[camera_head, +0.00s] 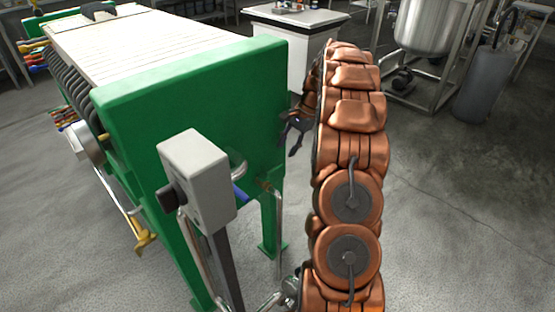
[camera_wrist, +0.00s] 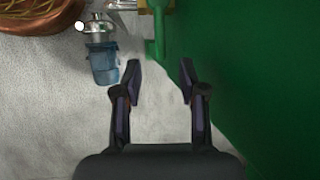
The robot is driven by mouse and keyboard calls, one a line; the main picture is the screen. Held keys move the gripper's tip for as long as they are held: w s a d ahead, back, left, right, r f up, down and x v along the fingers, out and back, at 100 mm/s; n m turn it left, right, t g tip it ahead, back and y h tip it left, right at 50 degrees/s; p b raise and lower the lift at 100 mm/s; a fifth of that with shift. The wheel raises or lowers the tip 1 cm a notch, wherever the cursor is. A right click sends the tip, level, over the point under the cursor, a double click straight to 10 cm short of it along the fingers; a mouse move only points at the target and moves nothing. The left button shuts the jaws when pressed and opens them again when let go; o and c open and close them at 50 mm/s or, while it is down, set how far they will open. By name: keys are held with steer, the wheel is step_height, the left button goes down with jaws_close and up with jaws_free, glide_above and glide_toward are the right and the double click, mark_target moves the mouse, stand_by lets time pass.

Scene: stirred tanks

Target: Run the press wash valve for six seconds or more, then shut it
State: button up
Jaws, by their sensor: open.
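The green press (camera_head: 185,95) stands at the left in the head view, with pale plates behind its end frame. A small blue handle (camera_head: 240,193) shows on pipework at that end, just right of a grey box; it looks like the wash valve, but its setting cannot be told. My gripper (camera_head: 295,136) is beside the press's right side, partly hidden by my arm. In the wrist view my gripper (camera_wrist: 160,70) is open and empty between its fingers. The press's green side (camera_wrist: 260,90) fills the right there. A blue part (camera_wrist: 103,63) under a metal fitting lies left of the left finger.
The grey box (camera_head: 198,175) stands on a post before the press. A metal fitting (camera_head: 290,287) is low down beside my arm. A white cabinet (camera_head: 290,35), a steel tank (camera_head: 428,25) and a grey cylinder (camera_head: 483,85) stand behind. Floor at the right is clear.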

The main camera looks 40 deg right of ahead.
mark_target(277, 166)
steer(key=x, duration=0.7)
steer(key=shift+w+a+f, duration=0.1)
steer(key=shift+a+f, duration=0.05)
steer(key=shift+c, duration=0.3)
jaws_close()
